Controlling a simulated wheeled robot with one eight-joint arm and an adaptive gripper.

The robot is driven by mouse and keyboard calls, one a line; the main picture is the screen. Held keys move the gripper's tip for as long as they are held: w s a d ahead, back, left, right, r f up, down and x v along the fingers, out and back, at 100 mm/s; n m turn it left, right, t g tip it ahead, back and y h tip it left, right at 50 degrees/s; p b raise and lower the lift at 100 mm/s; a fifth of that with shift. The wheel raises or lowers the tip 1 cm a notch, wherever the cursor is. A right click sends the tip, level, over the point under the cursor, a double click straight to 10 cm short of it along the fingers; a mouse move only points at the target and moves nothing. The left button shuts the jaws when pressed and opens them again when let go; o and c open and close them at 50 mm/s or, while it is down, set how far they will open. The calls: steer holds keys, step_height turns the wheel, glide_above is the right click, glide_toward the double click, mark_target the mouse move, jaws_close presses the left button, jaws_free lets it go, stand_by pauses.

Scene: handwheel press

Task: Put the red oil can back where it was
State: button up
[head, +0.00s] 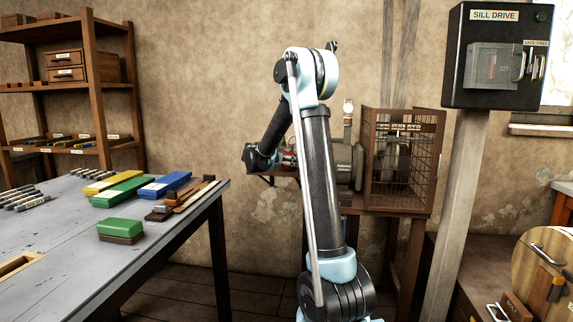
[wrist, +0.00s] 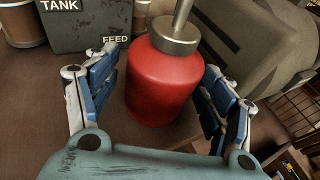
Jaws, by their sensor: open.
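The red oil can (wrist: 168,85) stands upright on a brown surface in the wrist view, with a grey metal collar and a thin spout that runs out of the top of the picture. My gripper (wrist: 160,88) is open, with one blue-and-white finger on each side of the can. Small gaps seem to show between the fingers and the can; I cannot tell whether either touches it. In the head view my gripper (head: 284,160) is at the machine bench behind my arm. Only a small bit of red shows there.
A dark box marked TANK and FEED (wrist: 90,22) stands behind the can. A grey rounded machine body (wrist: 262,45) is close on the right. In the head view a wire cage (head: 403,160) stands right of my arm. A grey table (head: 100,235) with coloured blocks is at left.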

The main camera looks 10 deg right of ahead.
steer(key=v, duration=1.2)
steer(key=s+d+f+m+g+y, duration=0.25)
steer(key=s+d+m, duration=0.35)
steer(key=s, duration=0.6)
steer(key=s+d+f+m+g+y, duration=0.1)
steer(key=s+d+f+m+g, duration=0.25)
steer(key=s+d+m, duration=0.6)
steer(key=s+a+f+m+y, duration=0.2)
steer(key=s+f, duration=0.3)
steer(key=s, duration=0.4)
steer(key=s+a+f+m+g+y, duration=0.1)
steer(key=s+a+f+m+y, duration=0.1)
steer(key=s+f+m, duration=0.3)
steer(key=s+a+f+m+g+y, duration=0.1)
steer(key=s+a+f+m+y, duration=0.2)
steer(key=s, duration=1)
step_height(320, 180, down, 2)
steer(key=shift+a+f+m, duration=0.2)
steer(key=shift+m, duration=0.45)
steer(key=shift+w+f, duration=0.2)
steer(key=shift+w, duration=0.3)
